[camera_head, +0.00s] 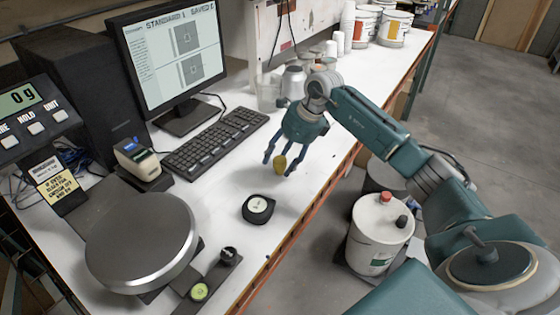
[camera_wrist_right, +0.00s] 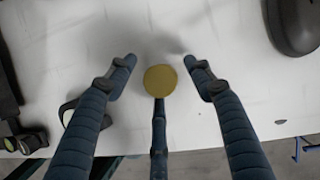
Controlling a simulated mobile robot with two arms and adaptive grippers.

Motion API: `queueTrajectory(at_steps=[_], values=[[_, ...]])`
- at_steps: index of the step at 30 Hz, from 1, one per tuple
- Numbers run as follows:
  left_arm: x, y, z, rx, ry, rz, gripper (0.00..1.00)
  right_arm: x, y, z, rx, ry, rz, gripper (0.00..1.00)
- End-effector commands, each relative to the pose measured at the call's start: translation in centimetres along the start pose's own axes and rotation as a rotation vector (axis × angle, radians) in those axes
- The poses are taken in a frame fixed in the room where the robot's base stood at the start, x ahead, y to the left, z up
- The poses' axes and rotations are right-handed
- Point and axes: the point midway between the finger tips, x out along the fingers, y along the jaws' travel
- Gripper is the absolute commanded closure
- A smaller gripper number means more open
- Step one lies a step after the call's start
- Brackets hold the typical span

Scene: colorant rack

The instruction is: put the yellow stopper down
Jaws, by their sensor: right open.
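The yellow stopper (camera_head: 280,163) is at the fingertips of my right gripper (camera_head: 281,165), over the white worktop (camera_head: 320,160). In the right wrist view the stopper (camera_wrist_right: 160,80) shows as a round yellow disc between the spread fingers of the right gripper (camera_wrist_right: 160,70). The two side fingers stand clear of it, with gaps on both sides. The third finger ends at its lower edge; I cannot tell whether it touches. The stopper's underside is hidden, so I cannot tell whether it rests on the worktop. My left gripper is not in view.
A black tape-measure-like object (camera_head: 258,208) lies in front of the gripper. A keyboard (camera_head: 215,142) and a scale with a round plate (camera_head: 140,240) are to the left. A glass beaker (camera_head: 268,95) and a metal can (camera_head: 293,82) stand behind. The worktop's orange edge (camera_head: 290,240) is nearby.

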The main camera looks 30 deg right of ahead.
Motion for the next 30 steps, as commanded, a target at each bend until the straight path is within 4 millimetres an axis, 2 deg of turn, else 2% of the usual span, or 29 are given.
queueTrajectory(at_steps=[3,9,11,15,17,18,25,30], values=[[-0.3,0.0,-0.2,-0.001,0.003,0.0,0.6,0.8,0.0,-0.1,0.0,0.002,0.0,0.48],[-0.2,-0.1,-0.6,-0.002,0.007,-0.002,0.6,0.9,0.0,-0.1,-0.001,0.001,-0.001,0.48],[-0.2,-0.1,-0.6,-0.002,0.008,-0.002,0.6,0.9,0.0,-0.1,-0.001,0.001,-0.001,0.58],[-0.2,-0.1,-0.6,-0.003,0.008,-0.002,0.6,0.9,0.0,-0.1,-0.001,0.001,-0.001,0.85],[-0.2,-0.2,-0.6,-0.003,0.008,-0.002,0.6,0.9,0.0,-0.1,-0.001,0.001,-0.001,0.85],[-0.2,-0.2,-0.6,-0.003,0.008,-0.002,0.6,0.9,0.0,-0.1,-0.001,0.001,-0.001,0.88],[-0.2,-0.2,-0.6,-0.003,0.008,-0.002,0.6,0.8,0.0,0.0,-0.001,0.0,-0.001,0.88],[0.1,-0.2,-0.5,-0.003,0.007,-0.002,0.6,-0.1,-0.1,0.4,-0.001,-0.002,-0.002,0.88]])
